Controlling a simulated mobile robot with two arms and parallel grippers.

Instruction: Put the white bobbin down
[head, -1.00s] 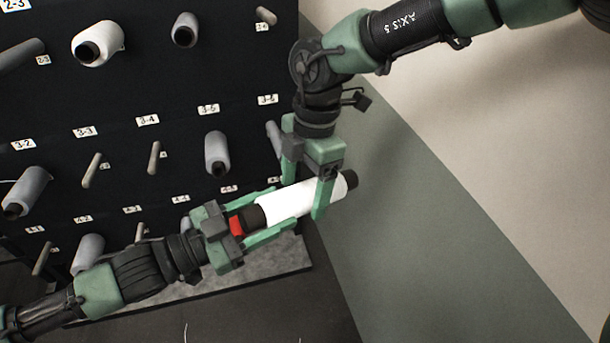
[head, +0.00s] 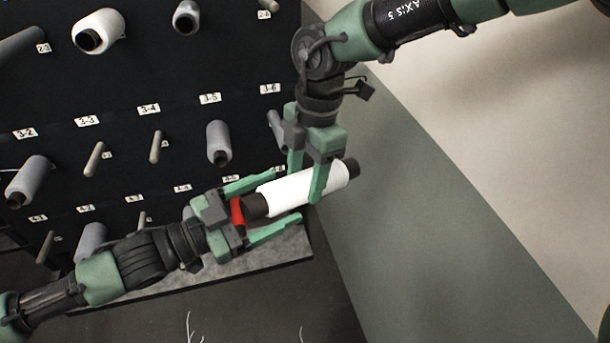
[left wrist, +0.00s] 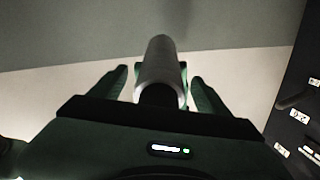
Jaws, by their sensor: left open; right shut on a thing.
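The white bobbin (head: 290,192) is a white roll on a dark core, tilted up to the right in the head view. My right gripper (head: 304,196) comes down from above and is shut on the bobbin near its right part. My left gripper (head: 286,202) is open, its fingers on either side of the bobbin's left end and apart from it. The left wrist view shows the bobbin (left wrist: 161,75) end-on between the spread left fingers (left wrist: 160,82). A red part (head: 238,212) shows at the left gripper's palm, beside the dark core end.
A black rack (head: 110,185) with labelled pegs stands behind, at left. Some pegs hold grey bobbins (head: 218,143), one a whitish bobbin (head: 98,31); others, like this bare peg (head: 94,160), are empty. A grey ledge (head: 270,255) runs along its foot. The right side is open floor and wall.

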